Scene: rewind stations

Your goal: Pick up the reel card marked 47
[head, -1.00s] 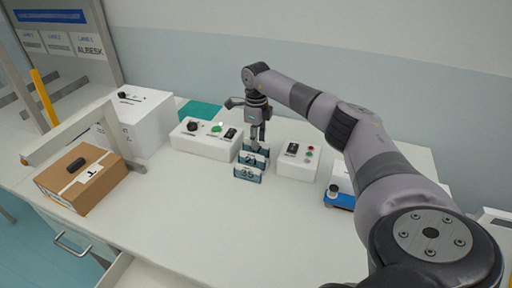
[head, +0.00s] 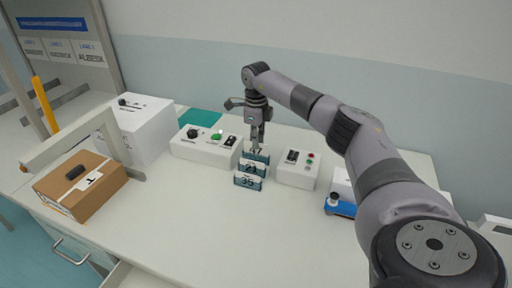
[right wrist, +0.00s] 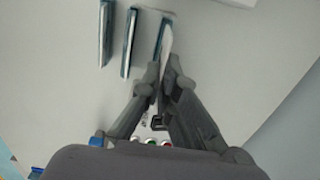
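Three teal-edged reel cards stand in a row in the head view. The front one is marked 35 (head: 248,182) and the middle one 21 (head: 251,170). The rear card reads 47 (head: 260,156), partly hidden by my right gripper (head: 256,146). In the right wrist view, the fingertips of my right gripper (right wrist: 166,64) close in on either side of the near end of the card 47 (right wrist: 165,38). They look shut on it. The other two cards stand apart to its left there. My left gripper is not in view.
White control boxes stand left (head: 205,148) and right (head: 298,169) of the cards. A brown carton (head: 95,197) and a white box (head: 145,130) are at the left. A blue device (head: 341,208) stands at the right. The front table surface is clear.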

